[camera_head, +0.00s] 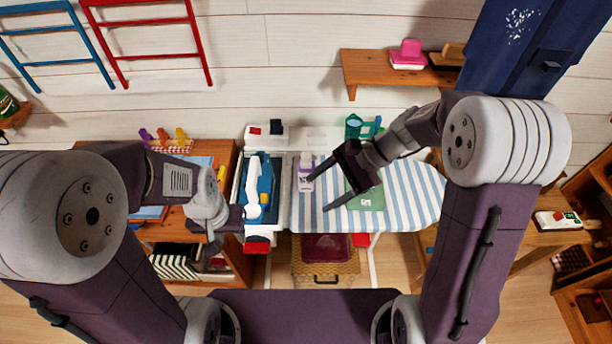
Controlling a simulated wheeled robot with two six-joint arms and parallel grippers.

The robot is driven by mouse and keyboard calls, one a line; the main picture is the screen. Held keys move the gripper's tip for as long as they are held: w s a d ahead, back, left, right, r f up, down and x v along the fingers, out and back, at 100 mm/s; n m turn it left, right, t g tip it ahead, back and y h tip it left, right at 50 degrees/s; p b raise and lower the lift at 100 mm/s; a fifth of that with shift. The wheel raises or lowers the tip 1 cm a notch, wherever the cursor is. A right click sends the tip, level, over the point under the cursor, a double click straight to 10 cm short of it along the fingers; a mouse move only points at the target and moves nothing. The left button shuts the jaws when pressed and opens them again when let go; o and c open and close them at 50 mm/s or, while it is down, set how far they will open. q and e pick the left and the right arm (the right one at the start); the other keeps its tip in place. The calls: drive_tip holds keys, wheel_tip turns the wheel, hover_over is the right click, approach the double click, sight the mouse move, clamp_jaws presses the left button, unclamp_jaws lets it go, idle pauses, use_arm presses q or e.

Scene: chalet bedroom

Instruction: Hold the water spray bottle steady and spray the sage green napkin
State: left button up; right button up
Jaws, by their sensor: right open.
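The water spray bottle (305,172), pale with a purple label, stands at the left end of the blue-and-white striped ironing board (412,196). The sage green napkin (368,200) lies flat on the board to the right of the bottle, partly covered by my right gripper. My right gripper (317,195) is open, its fingers pointing left over the board. One fingertip is close to the bottle in the picture; I cannot tell whether they touch. My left gripper (238,220) is low at the left, beside the blue tray; its fingers are too unclear to read.
A blue tray (242,205) holding white and yellow items adjoins the board's left end. A wooden desk (222,150) stands further left. A green item (355,127) stands behind the board. A wall shelf (375,72) is above; a basket (325,268) sits below.

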drive_tip(key=w+a+f+m+t+y+b, duration=0.1)
drive_tip(key=w+f+m+y, duration=0.1)
drive_tip(key=w, duration=0.3)
drive_tip(key=w+f+m+t+y+b, duration=0.1)
drive_tip(key=w+f+m+y, duration=0.15)
drive_tip(key=w, duration=0.35)
drive_tip(key=m+t+y+b, duration=0.1)
drive_tip(key=m+t+b, duration=0.25)
drive_tip(key=m, duration=0.25)
approach(311, 183)
drive_tip(key=w+f, duration=0.2)
drive_tip(key=shift+w+a+f+g, duration=0.3)
drive_tip(key=shift+w+a+g, duration=0.05)
drive_tip(key=shift+w+a, duration=0.05)
drive_tip(key=shift+d+f+b, duration=0.15)
drive_tip(key=shift+d+b, duration=0.1)
drive_tip(key=shift+b, duration=0.05)
drive_tip(key=b+x, duration=0.3)
drive_tip(key=x, duration=0.6)
drive_tip(key=shift+a, duration=0.15)
drive_tip(key=shift+w+a, duration=0.2)
drive_tip(key=shift+a, duration=0.15)
use_arm(q)
wheel_tip(311, 183, down, 11)
drive_tip(key=shift+w+d+r, duration=0.2)
drive_tip(key=shift+w, duration=0.05)
